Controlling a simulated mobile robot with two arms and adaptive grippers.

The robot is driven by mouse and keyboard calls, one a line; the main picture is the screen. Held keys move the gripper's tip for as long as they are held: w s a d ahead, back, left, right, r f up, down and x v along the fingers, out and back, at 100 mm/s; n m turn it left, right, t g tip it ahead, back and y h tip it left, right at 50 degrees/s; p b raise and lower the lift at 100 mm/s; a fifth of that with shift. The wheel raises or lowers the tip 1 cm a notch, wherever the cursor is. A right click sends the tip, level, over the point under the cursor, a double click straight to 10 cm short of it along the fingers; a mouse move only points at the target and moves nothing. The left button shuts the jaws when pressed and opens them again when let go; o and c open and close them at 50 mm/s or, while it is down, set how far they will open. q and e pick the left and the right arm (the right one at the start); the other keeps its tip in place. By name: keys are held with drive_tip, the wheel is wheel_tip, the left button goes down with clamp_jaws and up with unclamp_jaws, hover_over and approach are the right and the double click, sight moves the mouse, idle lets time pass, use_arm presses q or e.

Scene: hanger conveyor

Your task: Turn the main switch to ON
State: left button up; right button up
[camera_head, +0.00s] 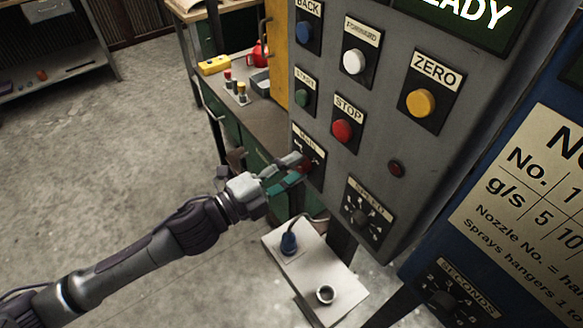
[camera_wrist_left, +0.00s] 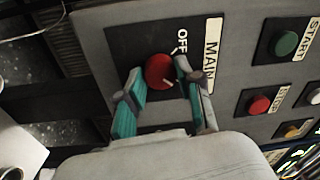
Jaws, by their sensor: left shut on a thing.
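The main switch is a red round knob (camera_wrist_left: 158,70) on a black plate, under the labels MAIN and OFF in the left wrist view. A short pale mark shows on the knob's edge; I cannot tell for sure which position it points to. In the head view the knob (camera_head: 306,165) is partly hidden by my fingers at the panel's lower left. My left gripper (camera_head: 296,172) is at the panel with its teal fingers shut on the knob, one on each side, as the left wrist view also shows. My right gripper is not in view.
The grey control panel (camera_head: 376,170) carries a red STOP button (camera_head: 342,131), a yellow ZERO button (camera_head: 421,103) and a SPEED dial (camera_head: 361,215) near the switch. Open floor lies left.

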use_arm(q)
drive_tip(key=shift+f, duration=0.1)
drive_tip(key=o, duration=1.2)
drive_tip(key=shift+c, duration=0.2)
drive_tip(key=v, duration=1.2)
